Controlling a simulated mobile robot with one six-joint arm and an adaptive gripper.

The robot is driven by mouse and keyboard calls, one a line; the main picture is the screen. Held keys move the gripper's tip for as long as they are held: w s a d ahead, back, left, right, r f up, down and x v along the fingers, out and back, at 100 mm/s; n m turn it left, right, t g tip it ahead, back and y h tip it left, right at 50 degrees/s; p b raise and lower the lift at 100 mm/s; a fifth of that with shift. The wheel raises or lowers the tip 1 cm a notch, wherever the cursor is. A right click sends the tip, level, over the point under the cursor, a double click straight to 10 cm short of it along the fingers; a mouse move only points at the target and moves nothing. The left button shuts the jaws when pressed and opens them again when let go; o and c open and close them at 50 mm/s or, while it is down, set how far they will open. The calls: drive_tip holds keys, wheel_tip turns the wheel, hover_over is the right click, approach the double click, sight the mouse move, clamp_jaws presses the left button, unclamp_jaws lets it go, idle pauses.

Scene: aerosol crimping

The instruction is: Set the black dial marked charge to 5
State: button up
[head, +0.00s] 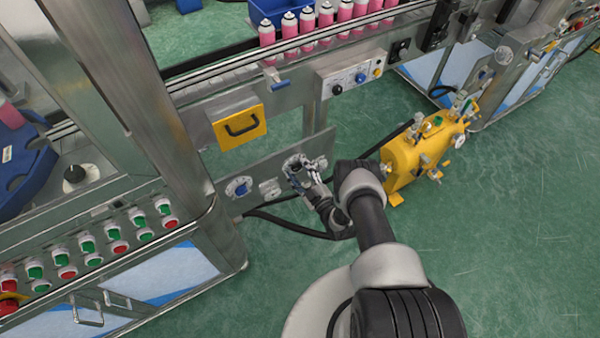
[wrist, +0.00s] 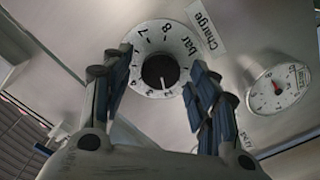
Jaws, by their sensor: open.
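The black dial (wrist: 158,71) sits in the middle of a white round scale in the wrist view, beside a label reading "Charge". Large numbers such as 7 and 8 and the word "bar" show on the scale. A light pointer mark on the dial points down in the picture, towards small figures that look like 2 or 3. My gripper (wrist: 160,66) is open, with one finger on each side of the dial; I cannot tell whether they touch it. In the head view my gripper (head: 297,168) is at the lower panel and largely hides the dial.
A round gauge (wrist: 276,89) is right of the dial in the wrist view. In the head view a blue knob (head: 239,187) is on the same panel (head: 318,148), left of my gripper. A yellow tank (head: 410,158) stands on the floor to the right, and a dark hose (head: 285,226) runs below.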

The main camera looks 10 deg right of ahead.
drive_tip(key=shift+c, duration=0.6)
drive_tip(key=c, duration=0.9)
drive_tip(key=shift+c, duration=0.2)
drive_tip(key=m, duration=0.4)
drive_tip(key=shift+m, duration=0.4)
drive_tip(key=m, duration=0.5)
drive_tip(key=shift+d+m, duration=0.1)
drive_tip(key=shift+m, duration=0.2)
drive_tip(key=m, duration=0.9)
drive_tip(key=shift+f, duration=0.1)
drive_tip(key=shift+m, duration=0.3)
